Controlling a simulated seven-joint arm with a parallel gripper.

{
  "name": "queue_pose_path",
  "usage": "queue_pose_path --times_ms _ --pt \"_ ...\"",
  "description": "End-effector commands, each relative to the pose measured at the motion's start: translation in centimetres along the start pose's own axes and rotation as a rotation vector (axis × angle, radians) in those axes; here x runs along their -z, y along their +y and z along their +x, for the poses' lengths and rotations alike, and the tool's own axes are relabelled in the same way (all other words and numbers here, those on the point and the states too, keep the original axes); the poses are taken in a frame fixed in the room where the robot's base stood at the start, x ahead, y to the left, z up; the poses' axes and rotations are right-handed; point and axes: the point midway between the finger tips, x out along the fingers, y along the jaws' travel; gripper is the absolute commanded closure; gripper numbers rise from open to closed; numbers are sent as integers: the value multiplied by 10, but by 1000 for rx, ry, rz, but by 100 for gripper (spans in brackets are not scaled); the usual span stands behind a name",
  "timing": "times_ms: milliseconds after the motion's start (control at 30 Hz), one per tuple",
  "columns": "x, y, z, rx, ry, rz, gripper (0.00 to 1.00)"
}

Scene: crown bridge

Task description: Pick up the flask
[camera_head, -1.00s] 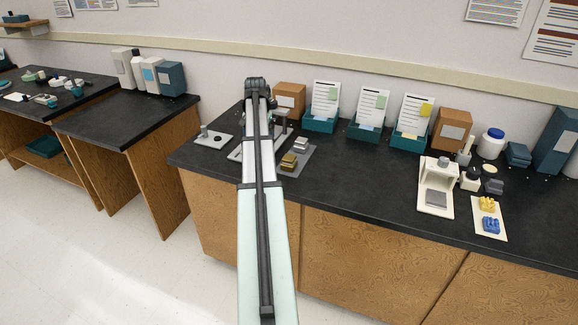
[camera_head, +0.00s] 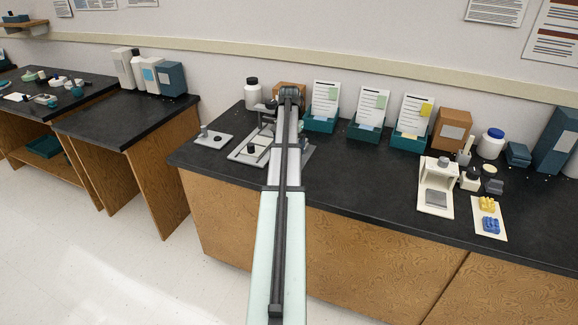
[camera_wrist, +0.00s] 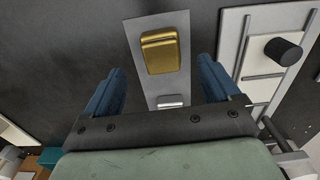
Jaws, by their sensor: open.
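The flask appears to be the gold, rounded metal block (camera_wrist: 160,52) lying on a grey mat (camera_wrist: 140,28) in the wrist view. My gripper (camera_wrist: 162,80) is open and empty, with its two blue fingers wide apart. In that picture the block lies beyond the fingertips, roughly centred between their lines, and nothing touches it. A silver metal piece (camera_wrist: 172,101) is on the same mat, between the fingers in the picture. In the head view my arm hides the block and only the right edge of the mat (camera_head: 306,153) shows.
A pale fixture with a black knob (camera_wrist: 283,52) stands right of the mat in the wrist view. In the head view, a white bottle with a black lid (camera_head: 252,95) and a cardboard box (camera_head: 290,88) stand behind my arm. Dark counter (camera_head: 360,175) is clear to the right.

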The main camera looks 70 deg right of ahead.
Motion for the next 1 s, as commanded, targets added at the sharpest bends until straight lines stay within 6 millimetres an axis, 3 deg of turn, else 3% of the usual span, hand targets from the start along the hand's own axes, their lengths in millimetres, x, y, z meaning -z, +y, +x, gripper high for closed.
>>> queue_pose_path --times_ms 333,700,967,1000 --pt "0 0 16 0 0 0 11" --pt "2 -2 58 0 -1 0 11" --pt "2 -2 60 0 1 0 11" --pt "2 -2 60 0 1 0 14"
